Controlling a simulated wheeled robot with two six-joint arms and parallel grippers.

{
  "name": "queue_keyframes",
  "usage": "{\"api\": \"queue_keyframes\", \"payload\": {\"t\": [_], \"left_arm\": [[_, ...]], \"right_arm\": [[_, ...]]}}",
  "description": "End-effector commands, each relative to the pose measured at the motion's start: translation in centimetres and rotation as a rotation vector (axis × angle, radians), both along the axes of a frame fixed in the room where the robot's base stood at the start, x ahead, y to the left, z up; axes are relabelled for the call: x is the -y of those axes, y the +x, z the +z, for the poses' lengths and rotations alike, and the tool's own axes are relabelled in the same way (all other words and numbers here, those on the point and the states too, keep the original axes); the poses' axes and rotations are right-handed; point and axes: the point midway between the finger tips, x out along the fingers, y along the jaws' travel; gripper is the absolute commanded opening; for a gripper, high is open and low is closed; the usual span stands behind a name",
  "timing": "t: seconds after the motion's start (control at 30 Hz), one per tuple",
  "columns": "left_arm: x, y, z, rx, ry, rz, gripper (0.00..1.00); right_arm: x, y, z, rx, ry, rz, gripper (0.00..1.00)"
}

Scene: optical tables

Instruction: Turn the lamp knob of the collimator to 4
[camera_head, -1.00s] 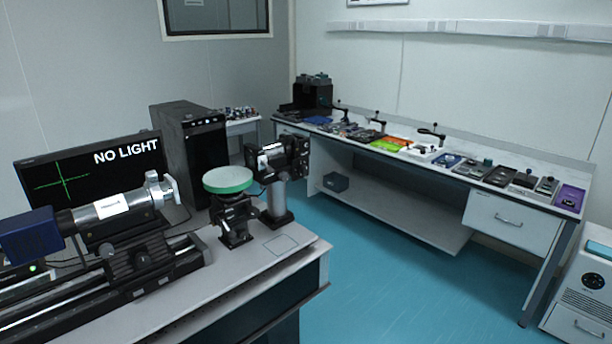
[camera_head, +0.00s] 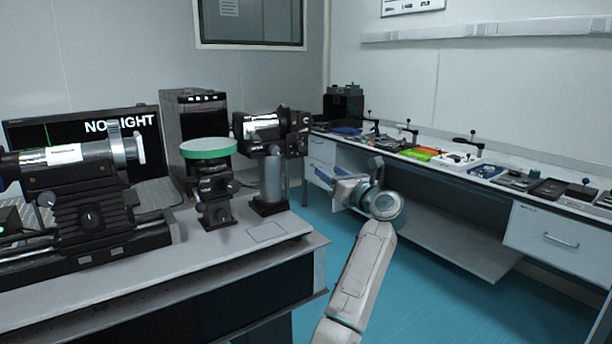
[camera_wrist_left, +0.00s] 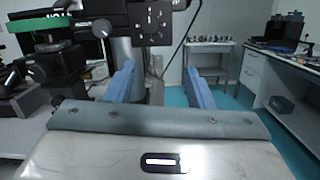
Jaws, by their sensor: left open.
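The collimator (camera_head: 270,128) is a black and silver instrument on a post at the back right of the near table. In the left wrist view its black end face (camera_wrist_left: 153,22) carries a dial with white marks and a small knob; the setting is too small to read. My left gripper (camera_head: 335,177) is open and empty, in the air right of the collimator and lower than it. My right gripper is not in view.
A green-topped round stage (camera_head: 208,148) stands left of the collimator. A telescope-like tube (camera_head: 75,155) on a rail is farther left, before a monitor (camera_head: 90,128) reading "NO LIGHT", partly covered. A long bench (camera_head: 450,165) with devices stands right, across open blue floor.

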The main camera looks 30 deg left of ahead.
Motion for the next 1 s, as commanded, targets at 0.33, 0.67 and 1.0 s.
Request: {"api": "queue_keyframes", "payload": {"t": [0.33, 0.67, 1.0], "left_arm": [[-0.4, -1.5, 4.7, 0.245, -0.274, -0.028, 0.49], [-5.9, 0.7, 4.9, 0.241, -0.269, -0.027, 0.49], [-9.5, 2.3, 4.7, 0.241, -0.270, -0.028, 0.49]], "right_arm": [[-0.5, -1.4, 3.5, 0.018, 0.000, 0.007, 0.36], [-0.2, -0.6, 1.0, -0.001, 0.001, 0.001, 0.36], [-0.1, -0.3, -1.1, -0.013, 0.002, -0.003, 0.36]]}}
